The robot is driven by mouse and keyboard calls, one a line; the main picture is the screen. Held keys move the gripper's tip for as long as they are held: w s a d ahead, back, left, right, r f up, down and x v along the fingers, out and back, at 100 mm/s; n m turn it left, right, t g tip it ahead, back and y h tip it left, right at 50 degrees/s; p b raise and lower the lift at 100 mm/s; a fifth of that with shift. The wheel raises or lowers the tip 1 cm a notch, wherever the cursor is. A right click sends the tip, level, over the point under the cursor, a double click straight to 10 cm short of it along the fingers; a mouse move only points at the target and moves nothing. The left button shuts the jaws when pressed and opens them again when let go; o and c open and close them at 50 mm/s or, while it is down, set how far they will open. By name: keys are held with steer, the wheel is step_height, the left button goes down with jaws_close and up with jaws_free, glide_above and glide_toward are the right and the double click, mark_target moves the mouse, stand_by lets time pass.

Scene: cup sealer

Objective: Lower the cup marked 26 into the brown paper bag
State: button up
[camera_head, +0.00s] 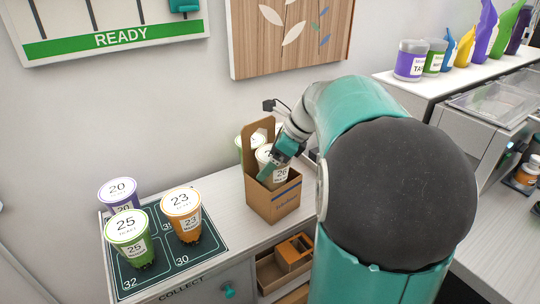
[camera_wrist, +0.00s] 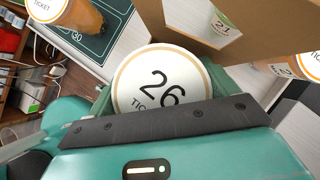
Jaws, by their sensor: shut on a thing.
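The cup marked 26 (camera_head: 267,156) is white-lidded with an orange rim. In the head view it stands roughly upright in the mouth of the brown paper bag (camera_head: 275,206), its top above the front wall and its lower part hidden. How deep it sits cannot be told. My gripper (camera_head: 279,153) is shut on this cup at its right side. In the wrist view the lid marked 26 (camera_wrist: 160,88) fills the middle, partly covered by my gripper (camera_wrist: 170,125). The bag's brown wall (camera_wrist: 180,22) shows beyond the lid.
Cups marked 20 (camera_head: 119,191), 25 (camera_head: 128,236) and 23 (camera_head: 184,214) stand on a dark numbered mat (camera_head: 128,286) at left. Bare counter (camera_head: 228,198) lies left of the bag.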

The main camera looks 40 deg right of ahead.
steer(key=shift+w, duration=0.1)
stand_by(0.4)
steer(key=o, duration=1.2)
steer(key=shift+f, duration=0.1)
steer(key=v, duration=1.4)
steer(key=shift+a, duration=0.1)
